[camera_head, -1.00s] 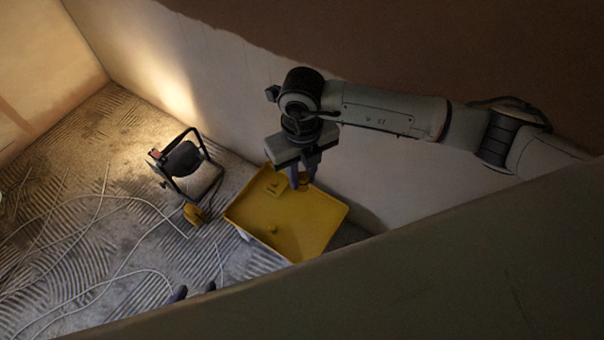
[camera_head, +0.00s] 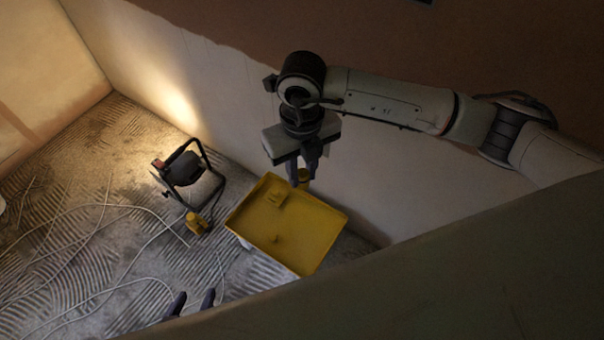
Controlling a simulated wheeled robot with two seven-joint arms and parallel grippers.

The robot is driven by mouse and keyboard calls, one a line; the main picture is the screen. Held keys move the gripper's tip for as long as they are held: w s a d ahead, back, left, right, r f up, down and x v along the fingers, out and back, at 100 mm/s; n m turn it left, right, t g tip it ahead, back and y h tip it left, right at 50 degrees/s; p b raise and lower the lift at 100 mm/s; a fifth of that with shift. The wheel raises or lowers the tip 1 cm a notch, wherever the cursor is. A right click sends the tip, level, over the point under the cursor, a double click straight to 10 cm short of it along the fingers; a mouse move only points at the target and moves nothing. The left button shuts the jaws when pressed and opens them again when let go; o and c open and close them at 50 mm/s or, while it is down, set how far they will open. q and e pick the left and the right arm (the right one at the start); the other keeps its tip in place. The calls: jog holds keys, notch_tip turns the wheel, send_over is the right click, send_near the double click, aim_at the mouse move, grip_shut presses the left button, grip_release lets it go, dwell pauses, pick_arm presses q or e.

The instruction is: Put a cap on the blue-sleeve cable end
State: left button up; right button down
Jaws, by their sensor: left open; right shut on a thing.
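My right gripper (camera_head: 308,178) is shut on a small yellow cap (camera_head: 304,175), above the far side of the yellow tray (camera_head: 318,222). The cap's lower part shows between the fingers. Small yellow pieces also lie in the tray. My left gripper (camera_head: 193,299) shows only as two dark fingertips at the bottom edge; they stand apart with nothing seen between them. Thin pale cables (camera_head: 128,277) run over the floor. I cannot make out a blue sleeve on any cable end; the lower part of the view is blocked.
A black-framed work lamp (camera_head: 187,170) stands on the floor left of the tray, with a small yellow object (camera_head: 197,224) in front of it. A plaster wall (camera_head: 222,100) rises behind the tray. A large dark surface (camera_head: 430,270) covers the lower right.

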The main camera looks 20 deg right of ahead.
notch_tip(320, 180, up, 43)
dwell(4.6)
dwell(0.4)
